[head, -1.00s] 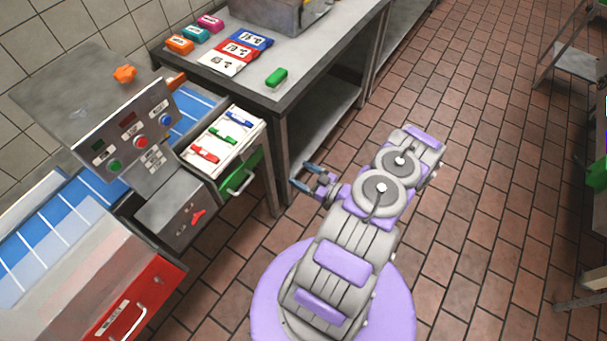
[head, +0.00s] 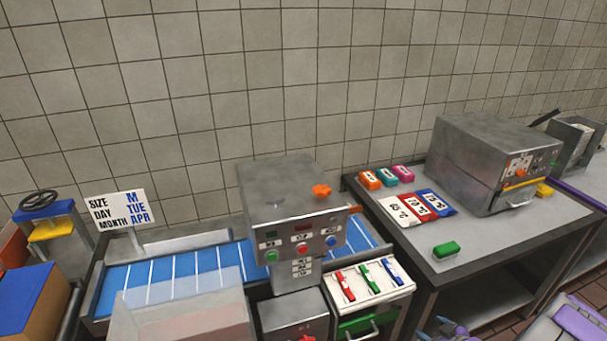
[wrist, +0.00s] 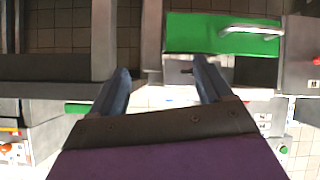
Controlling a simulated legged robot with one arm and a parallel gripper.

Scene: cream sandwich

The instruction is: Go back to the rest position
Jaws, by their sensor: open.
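My gripper (wrist: 162,72) is open and empty in the wrist view, its two dark fingers spread apart. Between and beyond the fingers are tiled floor and grey furniture. A green drawer front (wrist: 222,34) with a light handle lies beyond the right finger. In the head view only part of my gripper (head: 443,328) shows at the bottom edge, in front of the grey table (head: 480,258), with most of the arm cut off by the frame. No contact between the gripper and any object is visible.
The conveyor machine (head: 293,200) with buttons stands at centre. A date sign (head: 108,212) stands left.

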